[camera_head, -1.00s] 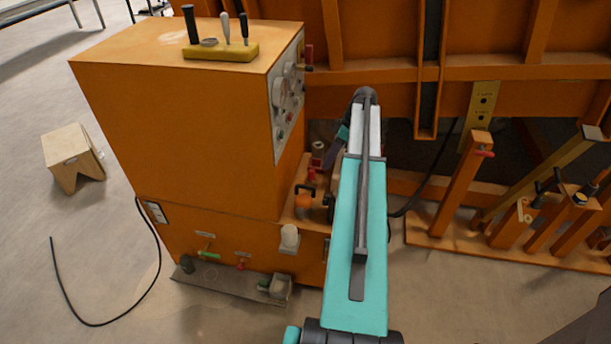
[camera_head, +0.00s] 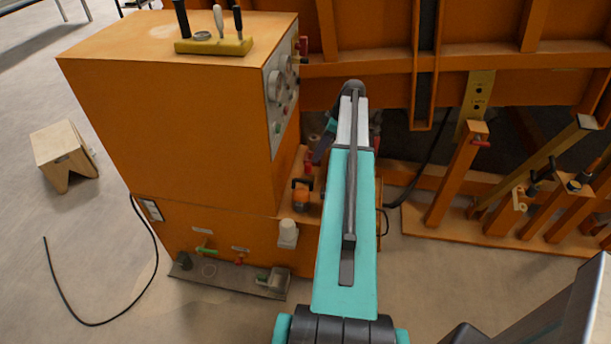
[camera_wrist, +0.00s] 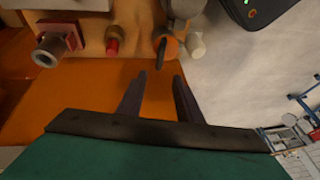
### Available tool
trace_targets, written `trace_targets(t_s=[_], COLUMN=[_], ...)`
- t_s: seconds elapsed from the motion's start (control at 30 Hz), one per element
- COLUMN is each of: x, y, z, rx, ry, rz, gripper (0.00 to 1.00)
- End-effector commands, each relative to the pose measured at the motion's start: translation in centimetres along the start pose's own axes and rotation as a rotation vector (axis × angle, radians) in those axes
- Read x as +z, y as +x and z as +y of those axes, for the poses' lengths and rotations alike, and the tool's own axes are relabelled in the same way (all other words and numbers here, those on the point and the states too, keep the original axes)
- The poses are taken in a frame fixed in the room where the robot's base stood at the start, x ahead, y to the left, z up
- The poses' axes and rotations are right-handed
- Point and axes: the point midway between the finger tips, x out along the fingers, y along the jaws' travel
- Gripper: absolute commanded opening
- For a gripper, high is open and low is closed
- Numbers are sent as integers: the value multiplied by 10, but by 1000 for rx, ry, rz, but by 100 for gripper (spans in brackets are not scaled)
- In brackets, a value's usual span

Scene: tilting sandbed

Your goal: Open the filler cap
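A pale capped fitting (camera_head: 288,233) sticks out of the orange cabinet's lower front in the head view; it looks like the filler cap, but I cannot be sure. Just behind it is an orange round part with a black handle (camera_head: 301,197). In the wrist view this orange part (camera_wrist: 171,49) lies ahead of my gripper (camera_wrist: 159,77), and a pale rounded end (camera_wrist: 196,45) is right beside it. My gripper's two dark fingers are apart with nothing between them, and touch neither part.
The orange cabinet (camera_head: 170,125) carries levers on top and a gauge panel on its side. In the wrist view a red knob (camera_wrist: 114,42) and a red-and-grey fitting (camera_wrist: 55,46) stand left of the orange part. Orange posts (camera_head: 457,175) stand right of my arm.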

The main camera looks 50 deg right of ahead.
Motion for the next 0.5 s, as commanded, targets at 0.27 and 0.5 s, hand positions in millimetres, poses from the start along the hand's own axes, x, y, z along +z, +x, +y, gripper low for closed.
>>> trace_targets(t_s=[0.27,0.5], x=[0,0], y=[29,56], z=[0,-1], rx=[0,-2], ry=[1,1], rz=[0,0], gripper=[32,32])
